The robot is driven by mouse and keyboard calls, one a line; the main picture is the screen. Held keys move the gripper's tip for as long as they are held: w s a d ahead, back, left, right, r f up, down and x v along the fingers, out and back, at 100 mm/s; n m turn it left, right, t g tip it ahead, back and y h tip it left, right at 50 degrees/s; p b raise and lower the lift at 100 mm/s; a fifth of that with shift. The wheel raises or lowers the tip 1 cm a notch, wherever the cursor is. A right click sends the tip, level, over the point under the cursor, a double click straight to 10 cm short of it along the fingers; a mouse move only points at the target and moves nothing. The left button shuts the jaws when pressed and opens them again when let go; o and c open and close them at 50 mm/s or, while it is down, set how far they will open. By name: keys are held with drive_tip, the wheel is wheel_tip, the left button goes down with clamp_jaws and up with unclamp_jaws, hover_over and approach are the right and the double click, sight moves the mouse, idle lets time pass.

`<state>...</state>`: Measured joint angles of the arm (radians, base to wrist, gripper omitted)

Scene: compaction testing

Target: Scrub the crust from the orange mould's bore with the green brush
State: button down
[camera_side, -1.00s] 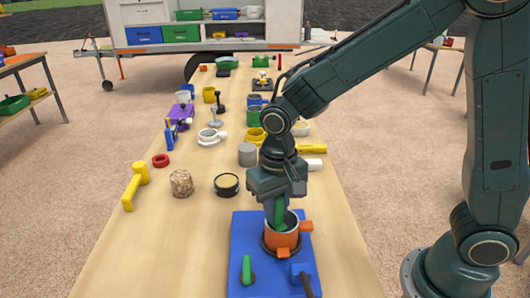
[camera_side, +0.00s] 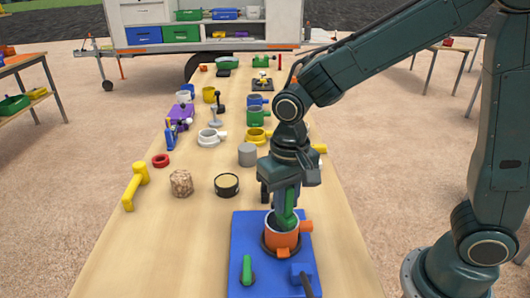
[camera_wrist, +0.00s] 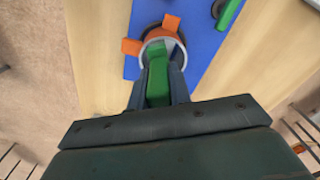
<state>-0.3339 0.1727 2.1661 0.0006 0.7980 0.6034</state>
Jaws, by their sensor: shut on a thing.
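The orange mould (camera_side: 281,238) stands upright on a blue base plate (camera_side: 244,225) at the near end of the table; it also shows at the top of the wrist view (camera_wrist: 132,46). My gripper (camera_side: 287,208) is directly above the mould, pointing down. It is shut on the green brush (camera_wrist: 158,78), whose green handle (camera_side: 290,203) shows between the fingers. The brush's lower end goes into the mould's bore and is hidden by the mould wall and the handle. I cannot make out any crust inside the bore.
A green-handled piece (camera_side: 247,268) and a blue block (camera_side: 302,271) sit on the plate's near side. A round black-rimmed dish (camera_side: 227,185), a rough brown cylinder (camera_side: 181,183) and a yellow hammer-like tool (camera_side: 135,185) stand to the left. Bare table lies left of the plate.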

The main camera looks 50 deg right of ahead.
drive_tip(key=shift+w+d+f, duration=0.15)
drive_tip(key=shift+d+f, duration=0.15)
drive_tip(key=shift+f, duration=0.3)
drive_tip(key=shift+w+d+f, duration=0.15)
drive_tip(key=shift+d+f, duration=0.1)
drive_tip(key=shift+f, duration=0.35)
drive_tip(key=shift+w+r, duration=0.1)
drive_tip(key=shift+r, duration=0.05)
drive_tip(key=shift+w+a+r, duration=0.35)
drive_tip(key=shift+w+r, duration=0.05)
drive_tip(key=shift+r, duration=0.25)
drive_tip(key=shift+w+a+r, duration=0.3)
drive_tip(key=shift+w+r, duration=0.05)
drive_tip(key=shift+r, duration=0.25)
drive_tip(key=shift+a+f, duration=0.1)
drive_tip(key=shift+f, duration=0.05)
drive_tip(key=shift+s+a+f, duration=0.2)
drive_tip(key=shift+a+f, duration=0.05)
drive_tip(key=shift+f, duration=0.3)
drive_tip(key=shift+s+a+f, duration=0.2)
drive_tip(key=shift+a+f, duration=0.05)
drive_tip(key=shift+f, duration=0.3)
drive_tip(key=shift+s+d+r, duration=0.1)
drive_tip(key=shift+s+d+r, duration=0.3)
drive_tip(key=shift+s+r, duration=0.05)
drive_tip(key=shift+r, duration=0.15)
drive_tip(key=shift+s+d+r, duration=0.3)
drive_tip(key=shift+s+r, duration=0.05)
drive_tip(key=shift+r, duration=0.15)
drive_tip(key=shift+f, duration=0.1)
